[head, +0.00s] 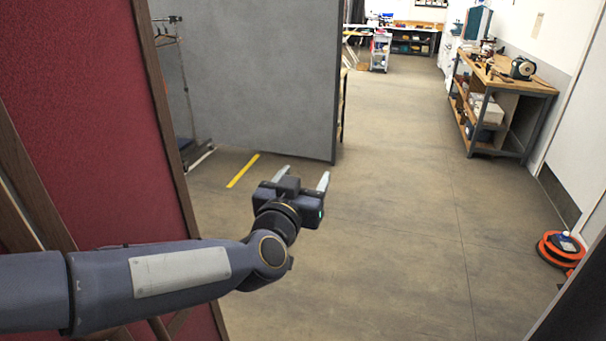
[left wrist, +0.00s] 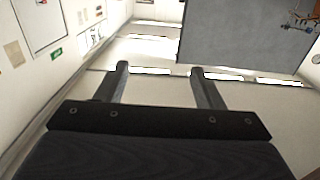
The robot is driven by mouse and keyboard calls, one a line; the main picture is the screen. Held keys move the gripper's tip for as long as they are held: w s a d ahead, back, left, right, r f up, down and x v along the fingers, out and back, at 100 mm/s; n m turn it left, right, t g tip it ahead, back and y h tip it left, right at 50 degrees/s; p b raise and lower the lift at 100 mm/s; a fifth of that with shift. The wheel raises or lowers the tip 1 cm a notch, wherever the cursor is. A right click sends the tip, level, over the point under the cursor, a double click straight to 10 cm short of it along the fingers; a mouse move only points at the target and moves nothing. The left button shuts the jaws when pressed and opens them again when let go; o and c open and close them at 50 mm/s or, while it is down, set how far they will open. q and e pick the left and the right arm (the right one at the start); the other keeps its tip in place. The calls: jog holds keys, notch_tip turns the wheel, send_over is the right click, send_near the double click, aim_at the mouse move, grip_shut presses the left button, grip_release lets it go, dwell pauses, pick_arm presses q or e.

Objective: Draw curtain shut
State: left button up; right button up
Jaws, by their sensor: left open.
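I can make out no curtain for certain in either view. My left gripper (head: 305,177) is open and empty, held out over bare floor in the middle of the head view. Its two fingers are apart and touch nothing. In the left wrist view, the open fingers (left wrist: 159,72) show with nothing between them. A flat grey partition (head: 255,75) stands beyond the gripper, and it also shows in the left wrist view (left wrist: 240,40). My right gripper is in neither view.
A red panel with wooden framing (head: 90,110) stands close on the left. A clothes rail with hangers (head: 168,38) is behind it. A workbench (head: 520,86) stands at the right, with an orange cable reel (head: 560,250) on the floor. The central floor is clear.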

pick_arm(q)
jog(key=shift+w+a, duration=0.1)
jog(key=shift+w, duration=0.15)
jog(key=shift+a, duration=0.4)
jog(key=shift+c, duration=0.4)
jog(key=shift+w+d, duration=0.1)
jog(key=c, duration=0.5)
jog(key=shift+s+d, duration=0.3)
jog(key=shift+s, duration=0.3)
grip_shut()
jog(key=shift+s+d, duration=0.15)
jog(key=shift+d, duration=0.2)
jog(key=shift+w+a, duration=0.1)
jog(key=shift+w, duration=0.1)
jog(key=shift+s, duration=0.1)
jog(key=o, duration=0.6)
grip_release()
